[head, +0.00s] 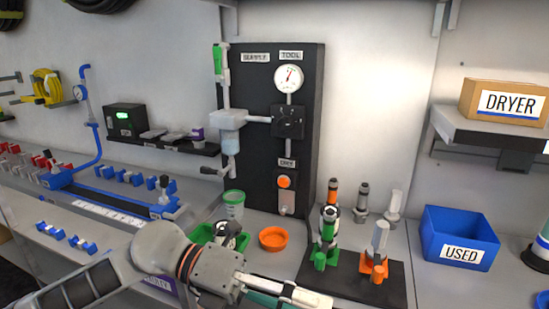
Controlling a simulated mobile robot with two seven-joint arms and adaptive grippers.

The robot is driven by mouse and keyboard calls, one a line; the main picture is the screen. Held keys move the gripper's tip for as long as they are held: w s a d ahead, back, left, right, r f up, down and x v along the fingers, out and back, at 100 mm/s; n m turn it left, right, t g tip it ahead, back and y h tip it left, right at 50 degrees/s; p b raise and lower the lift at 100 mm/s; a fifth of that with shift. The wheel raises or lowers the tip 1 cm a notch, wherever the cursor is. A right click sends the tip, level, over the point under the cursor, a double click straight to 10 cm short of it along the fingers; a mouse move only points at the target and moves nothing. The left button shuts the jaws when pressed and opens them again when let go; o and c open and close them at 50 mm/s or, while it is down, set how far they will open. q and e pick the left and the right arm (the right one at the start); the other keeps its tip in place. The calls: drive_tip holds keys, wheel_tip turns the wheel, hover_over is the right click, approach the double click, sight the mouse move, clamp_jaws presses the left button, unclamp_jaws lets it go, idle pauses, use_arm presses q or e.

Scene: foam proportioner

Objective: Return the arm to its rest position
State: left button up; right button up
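My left arm (158,247) comes in from the lower left and reaches right across the front of the bench. Its end (290,296) lies low at the bottom edge, with white and teal parts cut off by the frame. I cannot tell whether its fingers are open or shut, or whether they hold anything. It is in front of the green tray (198,234) and left of the black mat (393,291). My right gripper does not show.
A black panel (257,90) with a gauge (289,77) stands at the back. A green cup (234,204) and orange bowl (273,239) sit before it. Nozzle-like parts (329,234) stand at the black mat. A blue USED bin (459,229) is right, below the DRYER box (505,101).

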use_arm(q)
drive_tip(key=w+a+r+n+t+h, duration=0.1)
drive_tip(key=w+n+t+h, duration=0.25)
drive_tip(key=n+t, duration=0.2)
drive_tip(key=w+r+n+t+h, duration=0.1)
drive_tip(key=w+n+t+h, duration=0.25)
drive_tip(key=n, duration=0.35)
drive_tip(key=w+a+f+n+t+y, duration=0.3)
drive_tip(key=a+f+n+t+y, duration=0.25)
drive_tip(key=f+n, duration=0.2)
drive_tip(key=w+a+f+n+t+y, duration=0.2)
drive_tip(key=a+f+n+t+y, duration=0.3)
drive_tip(key=n, duration=0.4)
drive_tip(key=s+a+f+n+y, duration=0.2)
drive_tip(key=a+f+n+y, duration=0.1)
drive_tip(key=f, duration=0.5)
drive_tip(key=s+a+f+n+y, duration=0.2)
drive_tip(key=a+f+n, duration=0.15)
drive_tip(key=f, duration=0.45)
drive_tip(key=s+a+f+n+g+y, duration=0.2)
drive_tip(key=s+a+f, duration=0.1)
drive_tip(key=s+f, duration=0.3)
drive_tip(key=s+a+f+n+g+y+p, duration=0.1)
drive_tip(key=s+a+f+n+g+y, duration=0.1)
drive_tip(key=s+f, duration=0.5)
wheel_tip(320, 180, down, 2)
drive_tip(key=shift+a+f+g, duration=0.15)
drive_tip(key=shift+a+g, duration=0.3)
drive_tip(key=shift+a, duration=0.45)
drive_tip(key=shift+n, duration=0.25)
